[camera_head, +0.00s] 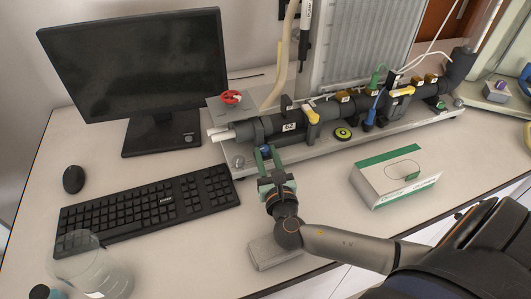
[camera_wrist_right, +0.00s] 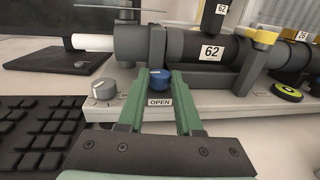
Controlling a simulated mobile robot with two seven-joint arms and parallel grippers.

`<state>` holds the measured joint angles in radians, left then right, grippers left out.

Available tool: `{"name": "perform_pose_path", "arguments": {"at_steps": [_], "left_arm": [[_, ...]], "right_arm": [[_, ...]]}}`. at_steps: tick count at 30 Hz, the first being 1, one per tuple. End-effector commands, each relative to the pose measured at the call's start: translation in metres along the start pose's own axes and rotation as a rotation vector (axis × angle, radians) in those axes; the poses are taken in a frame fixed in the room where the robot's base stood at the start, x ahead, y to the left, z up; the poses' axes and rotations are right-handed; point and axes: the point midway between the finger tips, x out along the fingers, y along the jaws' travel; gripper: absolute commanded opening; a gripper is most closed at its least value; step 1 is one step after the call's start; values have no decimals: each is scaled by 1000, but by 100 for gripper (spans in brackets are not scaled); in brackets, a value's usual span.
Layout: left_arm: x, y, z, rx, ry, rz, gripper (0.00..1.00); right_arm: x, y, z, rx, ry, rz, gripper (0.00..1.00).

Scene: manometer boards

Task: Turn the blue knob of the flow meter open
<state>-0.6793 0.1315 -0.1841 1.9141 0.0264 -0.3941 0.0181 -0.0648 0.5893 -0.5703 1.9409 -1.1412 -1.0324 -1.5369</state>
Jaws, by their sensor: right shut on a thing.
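The flow meter is a long dark pipe assembly (camera_head: 290,124) with a "62" label, on a light base plate (camera_head: 330,150) at the back of the bench. The fingers hide part of the knob's sides. My left gripper is not in view.
A grey knob (camera_wrist_right: 105,90) is left of the blue one. A keyboard (camera_head: 150,207) and monitor (camera_head: 140,65) stand left, a green-white box (camera_head: 395,176) right. A clear beaker (camera_head: 90,268) is front left. A grey block (camera_head: 270,252) lies beside my right wrist.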

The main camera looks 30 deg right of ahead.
Motion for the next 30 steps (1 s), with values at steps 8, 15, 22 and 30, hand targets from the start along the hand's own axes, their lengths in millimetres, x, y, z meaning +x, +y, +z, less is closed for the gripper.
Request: {"name": "perform_pose_path", "arguments": {"at_steps": [8,15,22,30], "left_arm": [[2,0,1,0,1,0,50],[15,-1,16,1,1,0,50],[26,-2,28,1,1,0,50],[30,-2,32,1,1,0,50]], "right_arm": [[0,-6,-2,-7,1,215,0],[2,-10,-4,-6,-1,383,0],[3,-11,-3,-3,-1,484,0],[3,-12,0,0,0,527,0]]}}
